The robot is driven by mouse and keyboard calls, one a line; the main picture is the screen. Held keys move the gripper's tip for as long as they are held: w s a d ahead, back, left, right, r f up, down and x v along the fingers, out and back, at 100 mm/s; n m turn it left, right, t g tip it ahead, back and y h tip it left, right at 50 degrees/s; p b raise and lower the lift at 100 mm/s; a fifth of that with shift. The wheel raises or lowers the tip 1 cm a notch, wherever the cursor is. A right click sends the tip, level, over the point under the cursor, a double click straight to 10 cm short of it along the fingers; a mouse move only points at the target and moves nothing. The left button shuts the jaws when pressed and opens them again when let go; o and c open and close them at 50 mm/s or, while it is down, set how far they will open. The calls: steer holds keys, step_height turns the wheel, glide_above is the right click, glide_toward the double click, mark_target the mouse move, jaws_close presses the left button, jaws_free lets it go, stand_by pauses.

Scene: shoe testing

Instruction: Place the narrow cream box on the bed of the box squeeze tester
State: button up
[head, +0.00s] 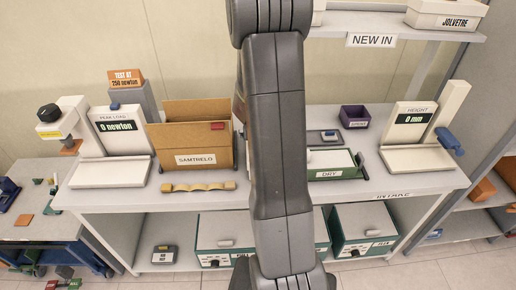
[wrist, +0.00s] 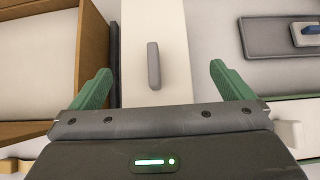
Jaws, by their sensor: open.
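In the wrist view a narrow cream box (wrist: 176,82) with a grey bar handle (wrist: 154,66) on top lies between the green fingers of my gripper (wrist: 155,80). The fingers are open, one toward each side of the box, with a gap to the handle. I cannot tell their height above the box. In the head view my arm hides the gripper and most or all of this box. The tester with the "PEAK LOAD 0 newton" display (head: 118,126) stands at the left of the bench. Its pale flat bed (head: 110,174) looks empty.
An open cardboard box (head: 195,160) stands between the tester and my arm, with a wavy tan piece (head: 198,187) before it. Right of my arm are a green "DRY" tray (head: 330,172), a purple bin (head: 354,117) and a height gauge (head: 412,127).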

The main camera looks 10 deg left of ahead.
steer(key=x, duration=0.5)
steer(key=shift+a+r, duration=0.1)
steer(key=shift+a, duration=0.3)
steer(key=c, duration=1.3)
